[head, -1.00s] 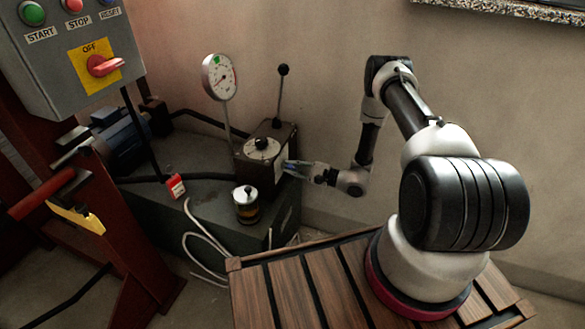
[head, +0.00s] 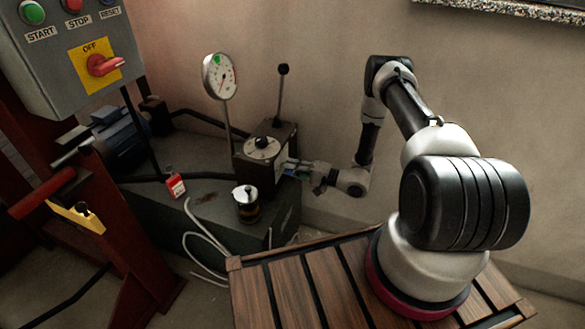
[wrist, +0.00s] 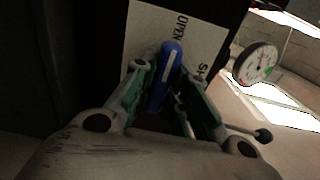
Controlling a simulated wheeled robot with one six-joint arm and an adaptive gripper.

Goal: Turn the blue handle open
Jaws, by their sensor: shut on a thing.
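The blue handle (wrist: 160,85) shows in the wrist view between the green-sided fingers of my gripper (wrist: 161,95), which is shut on it. Behind it is a white plate (wrist: 148,28) lettered "OPEN" and, lower right, a word starting "SH", the rest hidden. The handle's far end lies close to the "OPEN" lettering. In the head view my gripper (head: 285,168) is at the right side of the dark valve block (head: 243,172). A small bit of blue shows there, but the handle is mostly hidden.
A pressure gauge (head: 219,77) and an upright black-knobbed lever (head: 281,95) stand by the block. A small canister (head: 246,205) and a red tag (head: 176,186) are on the green tank (head: 200,218). A control box (head: 60,60) is at upper left.

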